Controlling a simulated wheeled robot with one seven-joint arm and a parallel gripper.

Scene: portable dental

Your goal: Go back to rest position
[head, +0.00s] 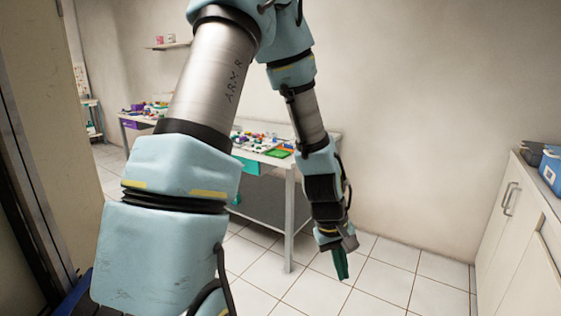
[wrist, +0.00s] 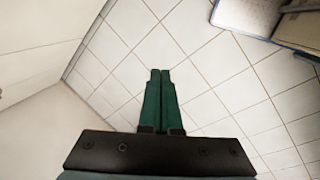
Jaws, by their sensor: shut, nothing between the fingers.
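My gripper (head: 341,264) hangs at the end of my arm, pointing down above the tiled floor, to the right of the table in the head view. In the wrist view its two green fingers (wrist: 160,74) lie side by side, shut, with nothing between them. The fingers touch nothing; bare floor tiles (wrist: 200,110) show beyond the tips. My arm crosses the middle of the head view and hides part of the table behind it.
A table (head: 289,215) with many small coloured items stands behind my arm. White cabinets (head: 515,235) with blue containers (head: 549,168) line the right. A door edge (head: 62,120) is at left. Floor between is clear.

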